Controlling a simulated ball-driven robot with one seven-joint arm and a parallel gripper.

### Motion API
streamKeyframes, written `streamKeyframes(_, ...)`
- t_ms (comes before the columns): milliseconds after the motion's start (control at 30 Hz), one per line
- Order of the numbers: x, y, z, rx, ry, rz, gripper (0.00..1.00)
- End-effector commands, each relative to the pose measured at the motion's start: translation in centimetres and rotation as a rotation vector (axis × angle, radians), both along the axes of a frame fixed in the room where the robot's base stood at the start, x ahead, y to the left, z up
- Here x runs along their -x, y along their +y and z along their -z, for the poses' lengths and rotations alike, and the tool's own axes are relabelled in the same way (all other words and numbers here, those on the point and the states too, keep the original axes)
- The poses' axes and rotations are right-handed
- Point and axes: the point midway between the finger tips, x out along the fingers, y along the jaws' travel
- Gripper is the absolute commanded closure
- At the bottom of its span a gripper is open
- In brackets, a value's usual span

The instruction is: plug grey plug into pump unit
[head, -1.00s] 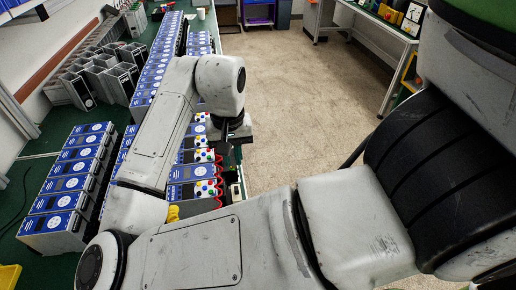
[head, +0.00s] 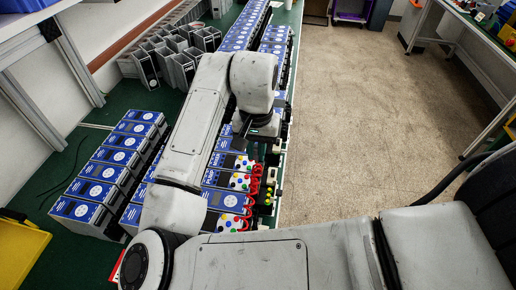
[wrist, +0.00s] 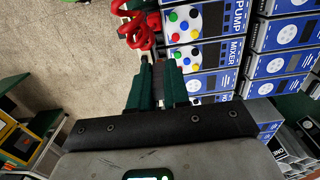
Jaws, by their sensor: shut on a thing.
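The pump unit (wrist: 238,14) is a blue-and-white box labelled PUMP, with coloured round sockets on its white front, at the top of the wrist view. The mixer unit (wrist: 207,54) sits directly below it in that view. My gripper (wrist: 158,68) has two green fingers, shut on a dark grey piece (wrist: 159,80) that looks like the grey plug and is mostly hidden between them. The fingertips are beside the mixer unit's socket face, below the pump unit in the picture. In the head view my gripper (head: 243,130) is over the row of units, largely hidden by my wrist.
Red looped leads (wrist: 137,30) hang from the socket faces, close to my fingertips. More blue-labelled units (head: 105,170) stand in rows on the green bench. Grey empty housings (head: 180,60) stand behind. A yellow bin (head: 20,250) is at lower left. The floor (head: 350,100) right of the bench is open.

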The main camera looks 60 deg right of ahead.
Motion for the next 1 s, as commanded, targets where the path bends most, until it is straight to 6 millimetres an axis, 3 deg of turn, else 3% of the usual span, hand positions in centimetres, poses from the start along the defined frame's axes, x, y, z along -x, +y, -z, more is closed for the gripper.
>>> streamKeyframes(167,0.1,0.0,-0.2,0.001,0.003,-0.002,1.00)
streamKeyframes(800,0.1,0.0,5.2,-0.001,0.001,-0.002,1.00)
streamKeyframes(1000,0.0,0.0,5.8,-0.001,0.000,-0.002,1.00)
